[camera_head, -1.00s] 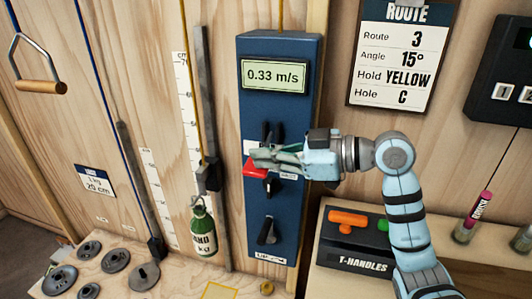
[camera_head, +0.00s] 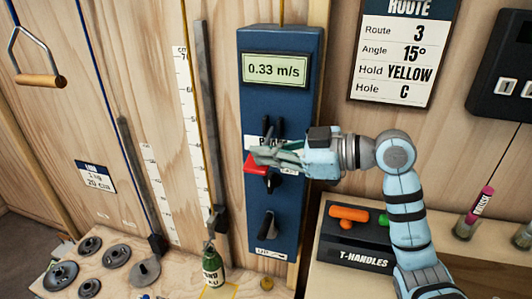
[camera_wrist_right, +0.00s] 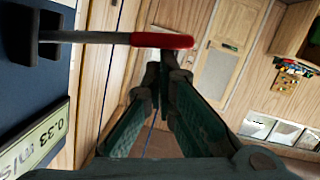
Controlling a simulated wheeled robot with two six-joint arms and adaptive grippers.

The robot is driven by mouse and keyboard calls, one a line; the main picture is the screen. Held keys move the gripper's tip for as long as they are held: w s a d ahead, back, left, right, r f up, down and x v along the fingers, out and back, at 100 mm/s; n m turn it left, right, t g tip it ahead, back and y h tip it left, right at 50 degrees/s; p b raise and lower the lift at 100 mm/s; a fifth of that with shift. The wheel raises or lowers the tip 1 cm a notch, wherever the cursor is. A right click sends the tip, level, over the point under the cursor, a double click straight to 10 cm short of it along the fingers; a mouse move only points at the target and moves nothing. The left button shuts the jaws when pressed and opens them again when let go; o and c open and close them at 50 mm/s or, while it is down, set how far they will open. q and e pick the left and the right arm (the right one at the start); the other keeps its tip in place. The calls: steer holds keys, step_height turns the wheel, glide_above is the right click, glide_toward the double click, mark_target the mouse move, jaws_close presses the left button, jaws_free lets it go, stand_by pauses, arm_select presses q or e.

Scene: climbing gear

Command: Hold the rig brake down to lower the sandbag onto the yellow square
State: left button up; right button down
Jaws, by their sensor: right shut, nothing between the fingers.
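The green sandbag (camera_head: 212,268) hangs upright at the lower end of the rig's right-hand rail, at the yellow square (camera_head: 217,293). The bag hides much of the square, and I cannot tell whether it touches it. The blue rig panel (camera_head: 281,100) reads 0.33 m/s. Its red-tipped brake lever (camera_head: 257,165) sticks out at mid-height. My right gripper (camera_head: 256,153) is shut and empty, its fingertips at the red tip. In the right wrist view the red grip (camera_wrist_right: 162,41) lies beside the shut fingers (camera_wrist_right: 160,75), not between them. My left gripper is out of view.
A T-handles box (camera_head: 355,255) stands on the bench to the right, below my right arm. Several grey weight discs (camera_head: 117,256) lie on the bench at left. A wooden-handled hanger (camera_head: 41,81) hangs upper left. A route card (camera_head: 400,55) is on the wall.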

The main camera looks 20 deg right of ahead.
stand_by(0.5)
steer(key=s+d+r+p, duration=0.1)
steer(key=s+d+r, duration=0.5)
steer(key=d, duration=0.1)
steer(key=shift+s+d+r, duration=0.15)
steer(key=shift+s+d, duration=0.05)
stand_by(0.5)
stand_by(0.3)
